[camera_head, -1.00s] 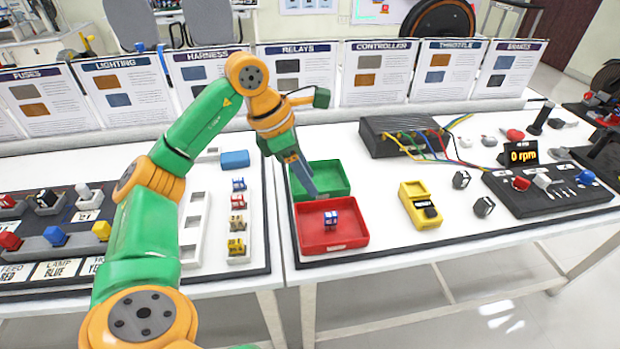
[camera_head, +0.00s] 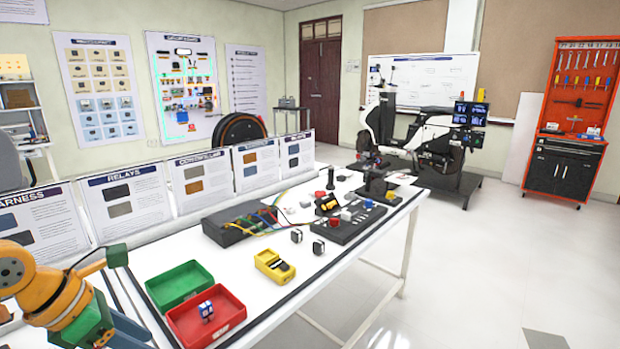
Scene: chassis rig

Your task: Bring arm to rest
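My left arm, orange and green, comes in at the lower left corner. Its gripper (camera_head: 136,332) shows only in part as grey-blue pieces at the bottom edge, left of the red bin, so its opening is unclear. The red bin (camera_head: 232,312) holds a small blue and white part (camera_head: 206,310). The green bin (camera_head: 180,285) beside it looks empty. My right gripper is out of view.
A yellow meter (camera_head: 274,266), a black box with coloured wires (camera_head: 228,226) and a black control board (camera_head: 348,222) stand on the white table. Upright cards (camera_head: 124,202) line its back. An electric scooter (camera_head: 425,140) and a red tool cabinet (camera_head: 570,120) stand beyond; the floor at right is clear.

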